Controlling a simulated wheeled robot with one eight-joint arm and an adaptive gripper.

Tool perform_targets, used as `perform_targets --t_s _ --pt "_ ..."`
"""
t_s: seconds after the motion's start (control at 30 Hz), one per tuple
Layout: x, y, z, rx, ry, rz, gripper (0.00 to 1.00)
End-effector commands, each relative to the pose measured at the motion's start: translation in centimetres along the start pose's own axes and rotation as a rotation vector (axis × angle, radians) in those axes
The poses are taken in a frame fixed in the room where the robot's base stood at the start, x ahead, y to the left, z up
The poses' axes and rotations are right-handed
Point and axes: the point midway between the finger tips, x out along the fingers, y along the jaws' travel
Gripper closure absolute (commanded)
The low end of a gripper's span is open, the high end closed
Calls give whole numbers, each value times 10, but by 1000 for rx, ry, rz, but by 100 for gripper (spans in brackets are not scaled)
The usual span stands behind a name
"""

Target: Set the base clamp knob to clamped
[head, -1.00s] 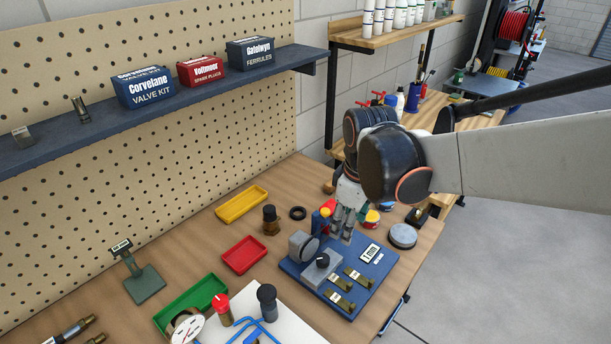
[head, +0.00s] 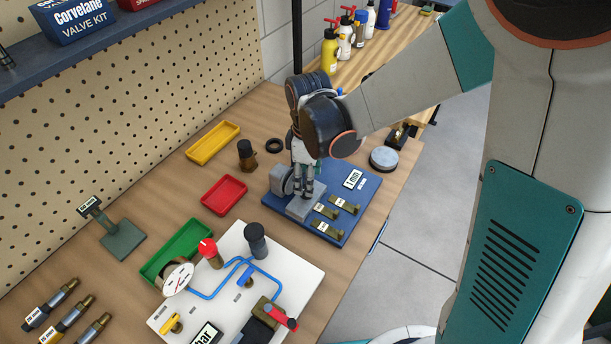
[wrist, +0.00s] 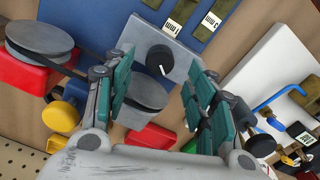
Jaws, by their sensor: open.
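A black round knob (wrist: 159,60) with a white pointer mark sits on a grey block (wrist: 182,52) in the wrist view. The pointer aims towards the lower right of that view. The block stands on a blue base plate (head: 341,225) on the bench. My gripper (head: 303,196) points down over the block in the head view, its fingers hiding the knob there. In the wrist view my gripper (wrist: 160,75) is open, with teal pads on either side of the knob and a gap to each. I cannot tell the fingertip height. No clamp label is readable.
A grey disc (wrist: 139,92) stands beside the block, close to the fingers. Brass tabs (head: 329,210) and a 1 mm display (head: 354,179) share the plate. A white panel (head: 299,270) with blue tubing lies in front; a red tray (head: 224,195) is left.

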Motion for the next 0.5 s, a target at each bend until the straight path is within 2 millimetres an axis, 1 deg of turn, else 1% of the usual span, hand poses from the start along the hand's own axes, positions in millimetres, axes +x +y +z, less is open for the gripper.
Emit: perform_targets --t_s 0.03,0.2,0.33,0.5 --pt "11 0 0 0 0 0 49" --pt "32 0 0 1 0 0 49" --pt "40 0 0 1 0 0 49" --pt "42 0 0 1 0 0 49"
